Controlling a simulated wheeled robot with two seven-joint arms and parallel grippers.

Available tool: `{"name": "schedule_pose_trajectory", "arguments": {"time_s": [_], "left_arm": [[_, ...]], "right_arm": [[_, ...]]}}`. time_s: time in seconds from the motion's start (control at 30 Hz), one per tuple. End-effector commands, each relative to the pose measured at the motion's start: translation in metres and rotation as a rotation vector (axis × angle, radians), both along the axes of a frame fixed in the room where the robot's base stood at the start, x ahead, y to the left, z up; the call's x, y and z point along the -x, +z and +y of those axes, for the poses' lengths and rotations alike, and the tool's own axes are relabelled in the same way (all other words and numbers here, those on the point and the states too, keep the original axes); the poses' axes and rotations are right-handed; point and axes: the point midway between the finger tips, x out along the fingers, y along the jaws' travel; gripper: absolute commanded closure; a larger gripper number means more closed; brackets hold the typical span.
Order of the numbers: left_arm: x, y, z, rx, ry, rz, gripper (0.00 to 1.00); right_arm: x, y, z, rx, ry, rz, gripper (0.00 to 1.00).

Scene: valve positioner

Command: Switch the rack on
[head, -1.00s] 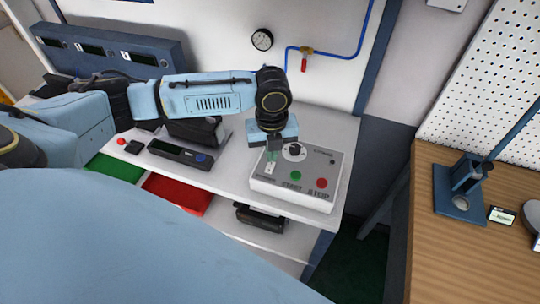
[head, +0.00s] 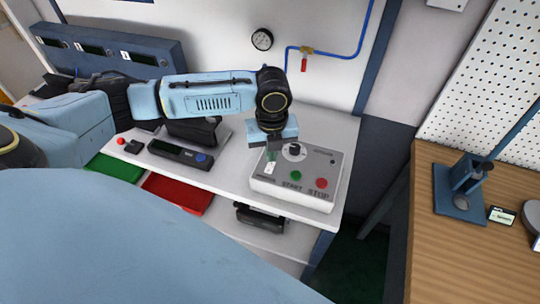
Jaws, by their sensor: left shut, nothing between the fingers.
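The control box (head: 318,195) is a grey-white panel on the bench's right end. It has a green START button (head: 296,175), a red STOP button (head: 321,183), a black rotary knob (head: 294,149) at the top and a small dark spot at the upper right. A small white label or tag (head: 269,168) is at its left side. My left gripper (head: 272,155) points down over the left part of the box, left of the knob. It is shut with nothing in it. Whether its tips touch the panel cannot be told. My right gripper is not in view.
A dark handheld device (head: 180,153) lies on the bench (head: 225,170) left of the box. Green (head: 115,168) and red (head: 178,193) trays are at the front edge. A wooden table (head: 430,240) with a blue stand (head: 463,190) is at the right.

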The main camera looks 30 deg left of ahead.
Motion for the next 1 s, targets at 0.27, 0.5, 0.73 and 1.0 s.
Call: {"name": "schedule_pose_trajectory", "arguments": {"time_s": [0.27,0.5,0.73,1.0], "left_arm": [[0.0,-0.005,0.0,0.0,0.0,0.0,1.0],[0.0,-0.009,0.0,0.0,0.0,0.0,1.0],[0.0,-0.012,0.0,0.0,0.0,0.0,1.0],[0.0,-0.016,0.0,0.0,-0.001,0.001,1.0]], "right_arm": [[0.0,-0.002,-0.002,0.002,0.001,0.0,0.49],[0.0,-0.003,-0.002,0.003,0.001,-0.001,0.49],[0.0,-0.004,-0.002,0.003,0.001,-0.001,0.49],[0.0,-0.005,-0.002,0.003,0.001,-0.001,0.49]]}}
